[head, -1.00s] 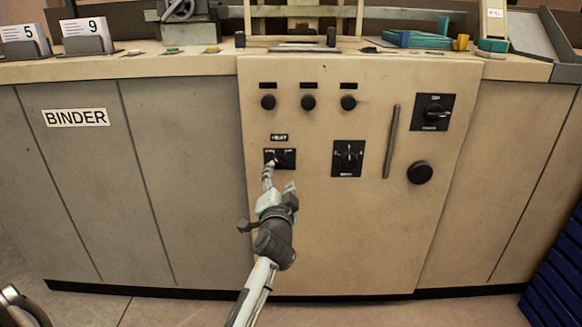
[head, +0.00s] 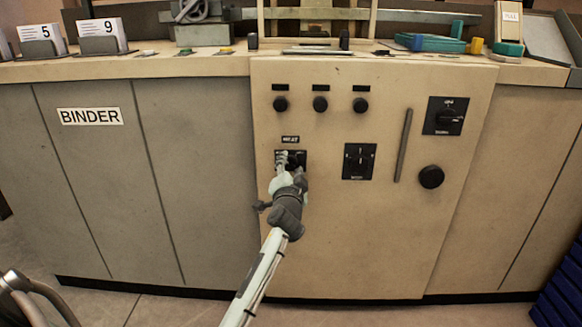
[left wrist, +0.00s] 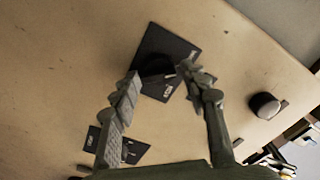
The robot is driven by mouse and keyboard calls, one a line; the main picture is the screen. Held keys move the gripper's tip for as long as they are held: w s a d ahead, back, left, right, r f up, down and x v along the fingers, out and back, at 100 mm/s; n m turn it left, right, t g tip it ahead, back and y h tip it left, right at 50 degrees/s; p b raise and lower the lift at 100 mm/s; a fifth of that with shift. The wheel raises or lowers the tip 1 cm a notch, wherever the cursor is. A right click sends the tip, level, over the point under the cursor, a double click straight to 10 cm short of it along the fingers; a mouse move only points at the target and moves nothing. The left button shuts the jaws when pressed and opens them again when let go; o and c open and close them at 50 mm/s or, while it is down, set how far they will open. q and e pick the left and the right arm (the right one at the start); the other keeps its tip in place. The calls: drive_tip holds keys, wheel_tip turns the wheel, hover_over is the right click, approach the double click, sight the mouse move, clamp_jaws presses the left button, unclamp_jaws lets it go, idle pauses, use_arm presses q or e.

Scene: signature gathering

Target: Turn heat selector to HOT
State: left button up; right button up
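The heat selector (head: 298,155) is a black knob on a dark square plate under a small label on the beige panel. In the head view my left gripper (head: 290,167) is in front of it and hides much of it. In the left wrist view the selector's black knob (left wrist: 156,67) sits between the fingertips of the left gripper (left wrist: 161,77). The fingers are spread, one on each side of the knob. The left fingertip overlaps the knob's edge in the picture; I cannot tell whether it touches. The plate lettering is too small to read. My right gripper is not in view.
To the right on the panel are another selector (head: 358,162), a vertical bar handle (head: 404,146), a switch plate (head: 445,116) and a round black knob (head: 431,177). Small round knobs (head: 320,104) sit above. The cabinet front labelled BINDER (head: 90,116) is flat and clear.

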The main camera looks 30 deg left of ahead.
use_arm(q)
drive_tip(key=c, duration=0.8)
drive_tip(key=shift+m, duration=0.4)
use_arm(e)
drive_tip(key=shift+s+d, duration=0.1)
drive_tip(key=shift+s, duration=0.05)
use_arm(q)
drive_tip(key=shift+m+p, duration=0.75)
drive_tip(key=shift+m, duration=0.25)
drive_tip(key=m+p, duration=0.5)
drive_tip(key=m, duration=0.6)
drive_tip(key=shift+f, duration=0.1)
drive_tip(key=shift+m+p, duration=0.4)
drive_tip(key=shift+m, duration=0.2)
drive_tip(key=shift+f+m, duration=0.1)
drive_tip(key=shift+m, duration=0.5)
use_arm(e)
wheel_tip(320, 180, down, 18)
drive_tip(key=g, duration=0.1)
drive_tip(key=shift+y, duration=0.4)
